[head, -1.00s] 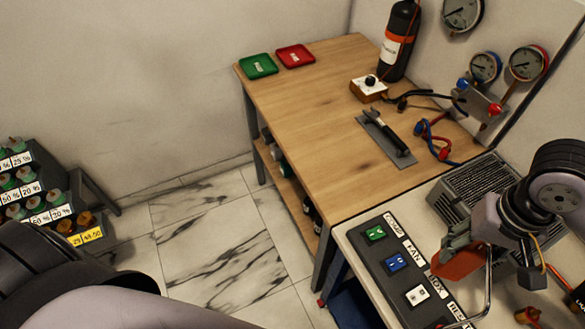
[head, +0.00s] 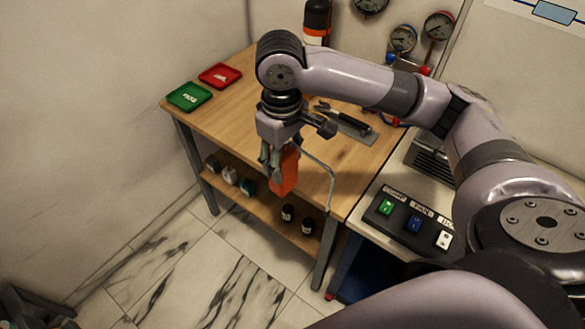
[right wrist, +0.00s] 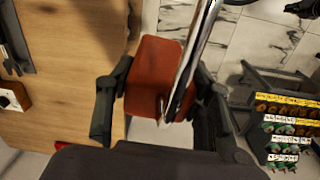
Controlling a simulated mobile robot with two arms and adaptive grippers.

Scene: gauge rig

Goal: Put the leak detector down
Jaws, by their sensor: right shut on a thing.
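The leak detector is an orange-red box (head: 286,170) with a thin bent metal probe (head: 331,180). My right gripper (head: 274,160) is shut on it and holds it in the air, in front of the wooden table's near edge in the head view. In the right wrist view the orange box (right wrist: 153,75) sits between the two fingers, and the shiny probe crosses in front of it. The table edge and the floor show behind it there. The wooden table (head: 235,105) has bare top around the gripper. My left gripper is not in view.
Green (head: 189,96) and red (head: 220,76) trays lie at the table's far left corner. A grey mat (head: 362,135) with a black-handled tool lies right of my gripper. A black cylinder (head: 316,22) stands behind. Jars stand on the lower shelf (head: 262,208). A switch panel (head: 398,208) is at right.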

